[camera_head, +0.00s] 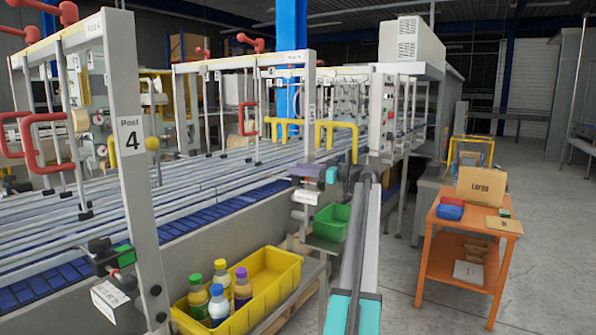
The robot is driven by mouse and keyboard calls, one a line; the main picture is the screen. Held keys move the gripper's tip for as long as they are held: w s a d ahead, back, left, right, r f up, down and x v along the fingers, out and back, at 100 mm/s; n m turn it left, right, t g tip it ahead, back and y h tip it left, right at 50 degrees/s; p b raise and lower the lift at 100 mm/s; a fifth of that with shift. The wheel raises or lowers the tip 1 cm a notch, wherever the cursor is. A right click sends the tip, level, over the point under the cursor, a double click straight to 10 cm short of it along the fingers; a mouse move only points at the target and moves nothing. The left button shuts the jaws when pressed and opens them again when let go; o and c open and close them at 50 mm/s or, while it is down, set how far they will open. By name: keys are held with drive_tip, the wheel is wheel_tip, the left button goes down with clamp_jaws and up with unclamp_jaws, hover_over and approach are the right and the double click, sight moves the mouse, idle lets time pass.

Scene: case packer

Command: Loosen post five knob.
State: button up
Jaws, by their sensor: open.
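Post five (311,105) is the light grey upright marked 5, at the middle of the conveyor's near side. A small cluster of dark and purple parts sits low on it, above a white tag (304,197). The post five knob is in this cluster, but its outline is too small to make out. My arm rises from the bottom centre to the right of the post. My gripper (320,173) is open at this cluster. It is small and overlapped by other parts, so I cannot tell whether it touches the knob.
A yellow crate (272,268) of bottles and a green bin (331,222) sit below the conveyor.

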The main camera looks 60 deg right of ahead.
drive_tip(key=s+d+b, duration=0.2)
drive_tip(key=s, duration=1)
drive_tip(key=shift+b, duration=0.3)
drive_tip(key=shift+s, duration=0.15)
